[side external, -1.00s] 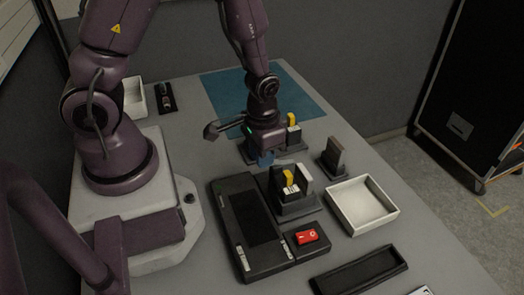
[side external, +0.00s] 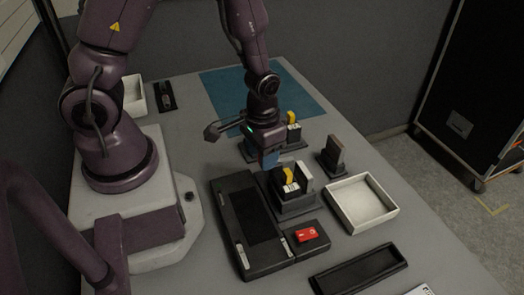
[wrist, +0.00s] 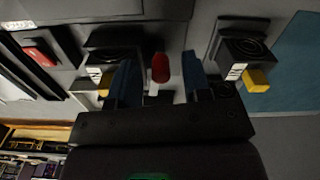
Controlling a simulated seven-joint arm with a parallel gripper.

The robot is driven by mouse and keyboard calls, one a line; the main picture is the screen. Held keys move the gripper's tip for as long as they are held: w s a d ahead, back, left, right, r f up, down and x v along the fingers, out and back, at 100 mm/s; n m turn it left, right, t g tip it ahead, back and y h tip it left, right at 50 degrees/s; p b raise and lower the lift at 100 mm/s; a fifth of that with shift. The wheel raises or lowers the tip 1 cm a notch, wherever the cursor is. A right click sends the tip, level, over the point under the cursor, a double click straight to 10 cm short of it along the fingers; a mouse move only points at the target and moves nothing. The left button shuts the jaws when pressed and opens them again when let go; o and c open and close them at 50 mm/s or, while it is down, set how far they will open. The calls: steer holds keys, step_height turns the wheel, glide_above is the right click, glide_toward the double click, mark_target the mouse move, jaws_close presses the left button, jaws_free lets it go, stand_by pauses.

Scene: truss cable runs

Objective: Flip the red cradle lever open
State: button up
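The red lever (wrist: 160,68) on a pale stem shows in the wrist view, between my two blue fingers. It is hidden behind my gripper (side external: 270,160) in the side view. My gripper (wrist: 160,80) is open, with a gap on both sides of the lever; I cannot tell whether the lever is at fingertip depth. A cradle with a yellow lever (side external: 288,175) stands in front of my gripper, and another yellow lever (side external: 292,118) stands behind it. Both yellow levers also show in the wrist view, at either side of my fingers.
A black device (side external: 241,183) with a red switch (side external: 306,235) lies in front. An empty white tray (side external: 386,221) is at the right, with a small upright dark block (side external: 333,152) behind it. A long black tray (side external: 318,279) lies near the front. A blue mat (side external: 310,97) covers the back.

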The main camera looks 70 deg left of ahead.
step_height(320, 180, up, 13)
stand_by(0.6)
steer(key=s+r+m+t, duration=0.1)
steer(key=s+r+t, duration=0.1)
steer(key=r, duration=0.5)
steer(key=s+r+m+t, duration=0.1)
steer(key=s+r+t, duration=0.2)
steer(key=r, duration=0.3)
steer(key=shift+s+d+r+t, duration=0.3)
steer(key=shift+s+r, duration=0.05)
steer(key=shift+s, duration=0.5)
